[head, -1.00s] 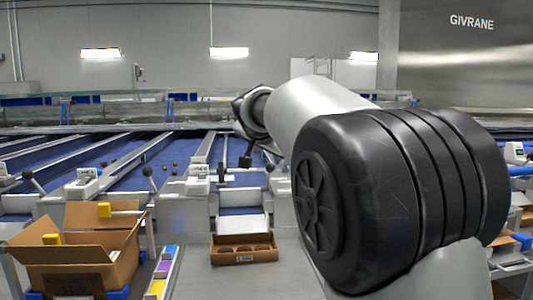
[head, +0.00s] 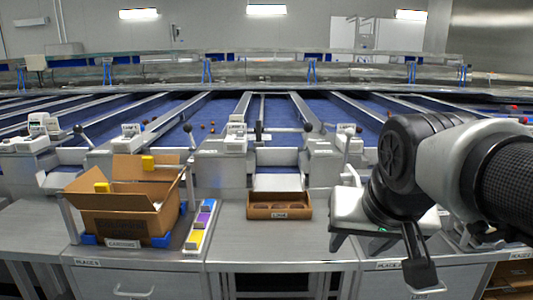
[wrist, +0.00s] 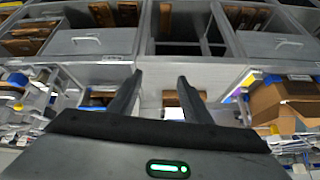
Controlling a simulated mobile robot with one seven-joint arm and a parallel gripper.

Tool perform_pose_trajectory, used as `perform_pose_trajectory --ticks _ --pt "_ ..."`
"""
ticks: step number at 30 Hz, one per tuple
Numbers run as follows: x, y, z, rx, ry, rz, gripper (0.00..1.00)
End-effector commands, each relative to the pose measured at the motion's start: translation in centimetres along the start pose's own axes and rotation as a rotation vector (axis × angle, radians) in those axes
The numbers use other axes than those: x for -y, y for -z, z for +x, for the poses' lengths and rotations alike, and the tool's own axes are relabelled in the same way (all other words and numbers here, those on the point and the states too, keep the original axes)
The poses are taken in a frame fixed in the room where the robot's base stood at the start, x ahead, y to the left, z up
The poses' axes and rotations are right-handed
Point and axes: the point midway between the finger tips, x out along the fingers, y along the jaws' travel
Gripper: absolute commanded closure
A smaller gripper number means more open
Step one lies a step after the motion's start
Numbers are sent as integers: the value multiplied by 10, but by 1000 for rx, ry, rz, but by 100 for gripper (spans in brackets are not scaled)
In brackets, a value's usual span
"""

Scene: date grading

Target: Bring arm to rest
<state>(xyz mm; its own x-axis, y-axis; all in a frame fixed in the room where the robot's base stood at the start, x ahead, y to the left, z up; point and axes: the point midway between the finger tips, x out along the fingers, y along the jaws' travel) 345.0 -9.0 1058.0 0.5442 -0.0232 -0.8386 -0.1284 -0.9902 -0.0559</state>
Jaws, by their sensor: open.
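My gripper (head: 380,250) is at the right in the head view, in front of the counter, with its fingers pointing downward. The black and grey links of my arm are folded behind and to the right of it. In the wrist view my gripper (wrist: 160,77) shows two dark fingers well apart, with nothing between them. It is open and empty, and I see no contact between the fingers and anything.
A cardboard carton (head: 112,212) stands open on the counter's left. Beside it is a strip of coloured blocks (head: 203,222). A shallow brown tray (head: 256,211) sits at the middle. Drawers (head: 127,284) line the counter's front. Blue sorting lanes (head: 180,108) lie behind.

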Motion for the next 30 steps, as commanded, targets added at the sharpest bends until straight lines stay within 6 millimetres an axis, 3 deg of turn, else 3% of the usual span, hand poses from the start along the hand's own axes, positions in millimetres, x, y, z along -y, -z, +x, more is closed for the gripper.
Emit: perform_pose_trajectory --ticks 1,7,9,17,24,30 --pt "-2 -23 0 18 2 -27 56" --pt "-5 -103 6 89 16 -145 56" --pt "-2 -78 -21 86 18 -143 56" --pt "2 -41 -77 86 17 -141 56" --pt "7 10 -156 86 17 -140 56" --pt "10 38 -198 86 17 -140 56"
